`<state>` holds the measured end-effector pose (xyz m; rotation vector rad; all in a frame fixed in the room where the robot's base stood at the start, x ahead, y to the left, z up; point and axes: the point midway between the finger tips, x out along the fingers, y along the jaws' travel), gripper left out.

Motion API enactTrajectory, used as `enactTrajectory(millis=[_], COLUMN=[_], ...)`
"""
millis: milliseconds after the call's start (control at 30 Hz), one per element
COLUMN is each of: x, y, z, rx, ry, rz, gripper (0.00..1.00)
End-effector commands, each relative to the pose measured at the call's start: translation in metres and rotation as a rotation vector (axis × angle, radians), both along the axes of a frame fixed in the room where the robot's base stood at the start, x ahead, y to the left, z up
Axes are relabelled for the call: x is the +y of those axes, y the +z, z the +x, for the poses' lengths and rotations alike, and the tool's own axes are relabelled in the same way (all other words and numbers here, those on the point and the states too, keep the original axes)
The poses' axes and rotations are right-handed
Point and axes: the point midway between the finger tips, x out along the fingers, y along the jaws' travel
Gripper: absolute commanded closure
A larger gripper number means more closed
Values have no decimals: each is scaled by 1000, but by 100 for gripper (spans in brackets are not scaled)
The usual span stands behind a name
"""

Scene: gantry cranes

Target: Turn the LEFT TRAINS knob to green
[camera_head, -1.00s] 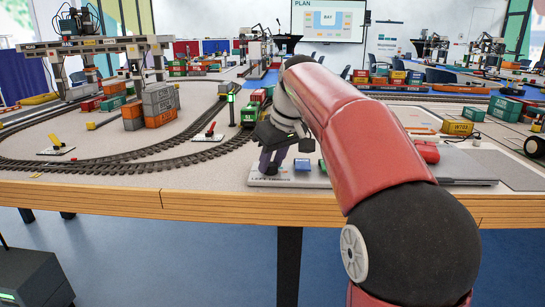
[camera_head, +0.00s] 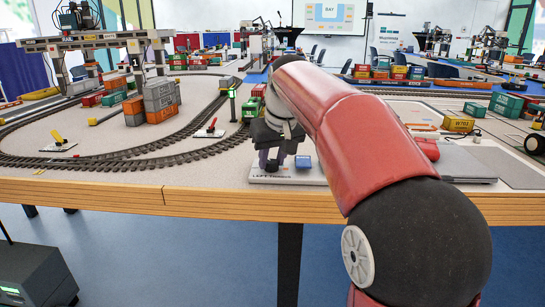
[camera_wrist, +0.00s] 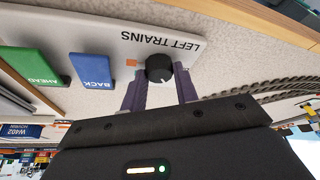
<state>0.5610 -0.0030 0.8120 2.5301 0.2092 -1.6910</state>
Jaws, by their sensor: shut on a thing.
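The LEFT TRAINS panel (camera_wrist: 213,42) is a pale plate on the table, and its lettered front edge also shows in the head view (camera_head: 290,180). Its round black knob (camera_wrist: 158,68) has a small light mark low on its face. An orange mark (camera_wrist: 131,62) lies beside it on the plate; I see no green mark there. My gripper (camera_wrist: 159,72) has its purple fingers on either side of the knob, shut on it.
On the same panel are a blue BACK lever (camera_wrist: 92,70) and a green AHEAD lever (camera_wrist: 32,65), close to the fingers. Tracks (camera_head: 130,163) curve to the left, with a green train (camera_head: 254,103) behind my gripper. A lit green signal (camera_head: 232,104) stands near it.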

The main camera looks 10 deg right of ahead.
Motion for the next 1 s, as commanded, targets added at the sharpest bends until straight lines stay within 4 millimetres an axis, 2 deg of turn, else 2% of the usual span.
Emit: enactTrajectory(millis=[33, 67, 200, 567, 900, 1000], x=[0, 0, 0, 0, -4, -4], y=[0, 0, 0, 6, 57, 67], z=[0, 0, 0, -2, -22, -26], rx=[0, 0, 0, -1, -3, -2], ry=[1, 1, 1, 1, 1, 1], rz=[1, 1, 1, 0, -1, 0], gripper=[93, 68, 49, 49, 49, 49])
